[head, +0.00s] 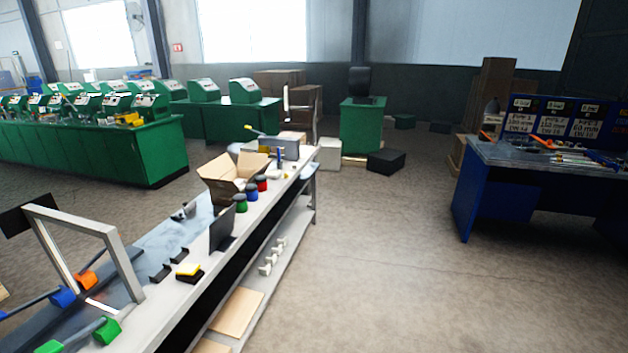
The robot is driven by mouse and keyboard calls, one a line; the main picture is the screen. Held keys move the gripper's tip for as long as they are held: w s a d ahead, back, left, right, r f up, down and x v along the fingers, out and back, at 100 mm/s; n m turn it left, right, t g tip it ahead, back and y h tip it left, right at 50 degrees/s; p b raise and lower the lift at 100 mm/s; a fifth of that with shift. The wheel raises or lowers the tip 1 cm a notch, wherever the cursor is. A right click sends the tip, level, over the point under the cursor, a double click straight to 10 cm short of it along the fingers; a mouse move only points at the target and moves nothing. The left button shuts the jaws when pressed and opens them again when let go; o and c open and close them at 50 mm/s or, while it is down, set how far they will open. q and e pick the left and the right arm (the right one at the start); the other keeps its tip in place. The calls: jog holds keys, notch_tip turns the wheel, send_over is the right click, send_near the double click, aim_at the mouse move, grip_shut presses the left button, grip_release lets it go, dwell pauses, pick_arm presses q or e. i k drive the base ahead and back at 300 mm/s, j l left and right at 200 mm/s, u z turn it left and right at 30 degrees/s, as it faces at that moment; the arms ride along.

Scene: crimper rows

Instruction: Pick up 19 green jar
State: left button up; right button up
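A green jar (241,204) with a dark lid stands upright near the right edge of the long grey workbench (205,255). A blue jar (252,193) and a red jar (262,184) stand in a row behind it, also with dark lids. An open cardboard box (225,183) is just left of the jars. No number is readable on the green jar. Neither of my grippers shows in the head view.
A dark upright plate (222,230) stands on the bench in front of the green jar. A grey metal frame (120,245) and tools with coloured handles are at the near left. Open floor (370,260) lies between the bench and a blue table (490,170) at right.

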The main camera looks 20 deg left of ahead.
aim_at(241, 199)
jog(key=i+l+u, duration=0.1)
jog(key=i+u, duration=0.35)
jog(key=i+l+u, duration=0.25)
jog(key=i+u, duration=0.2)
jog(key=i+l+u, duration=0.75)
jog(key=l+u, duration=0.15)
jog(key=i+l+u, duration=0.2)
jog(key=l+u, duration=0.25)
jog(key=l, duration=0.2)
